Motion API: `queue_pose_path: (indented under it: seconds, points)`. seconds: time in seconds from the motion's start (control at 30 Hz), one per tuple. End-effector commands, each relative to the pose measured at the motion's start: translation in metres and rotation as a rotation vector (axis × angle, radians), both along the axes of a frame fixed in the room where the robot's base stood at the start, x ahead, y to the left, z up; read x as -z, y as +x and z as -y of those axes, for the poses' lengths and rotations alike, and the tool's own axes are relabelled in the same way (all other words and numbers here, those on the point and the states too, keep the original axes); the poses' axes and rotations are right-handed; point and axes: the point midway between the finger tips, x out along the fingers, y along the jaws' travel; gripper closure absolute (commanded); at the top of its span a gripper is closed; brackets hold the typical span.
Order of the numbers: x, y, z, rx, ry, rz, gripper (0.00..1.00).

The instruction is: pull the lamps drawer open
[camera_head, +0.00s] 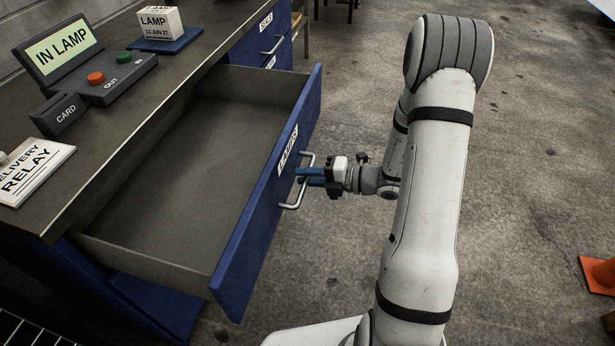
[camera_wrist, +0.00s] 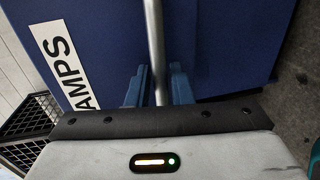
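The blue lamps drawer (camera_head: 262,220), labelled LAMPS (camera_head: 288,150), stands pulled well out from the bench, and its grey inside (camera_head: 190,185) looks empty. Its metal bar handle (camera_head: 307,160) is on the blue front. My gripper (camera_head: 308,176) is at the middle of this handle, shut on it. In the wrist view the handle bar (camera_wrist: 153,40) runs between my two blue fingers (camera_wrist: 160,85), close on both sides. The label (camera_wrist: 65,65) shows left of the bar. The exact finger contact is hard to see.
The bench top (camera_head: 110,120) holds a grey console (camera_head: 95,70) reading IN LAMP, a lamp box (camera_head: 160,23) on a blue pad and a DELIVERY RELAY sign (camera_head: 30,170). Another drawer (camera_head: 265,48) is shut behind. An orange cone (camera_head: 600,272) stands at right on open floor.

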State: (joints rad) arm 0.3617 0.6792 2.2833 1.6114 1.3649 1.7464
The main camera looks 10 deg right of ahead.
Motion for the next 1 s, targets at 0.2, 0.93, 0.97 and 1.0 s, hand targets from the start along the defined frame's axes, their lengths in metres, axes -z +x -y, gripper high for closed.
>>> queue_pose_path:
  seconds: [0.2, 0.93, 0.97, 1.0]
  points:
    - [0.001, -0.002, -0.003, -0.007, 0.001, -0.004, 0.7]
    - [-0.014, -0.032, 0.064, -0.006, 0.002, -0.004, 0.7]
    - [-0.014, -0.033, 0.065, -0.007, 0.001, -0.005, 0.7]
    - [-0.014, -0.033, 0.066, -0.008, 0.001, -0.004, 0.7]
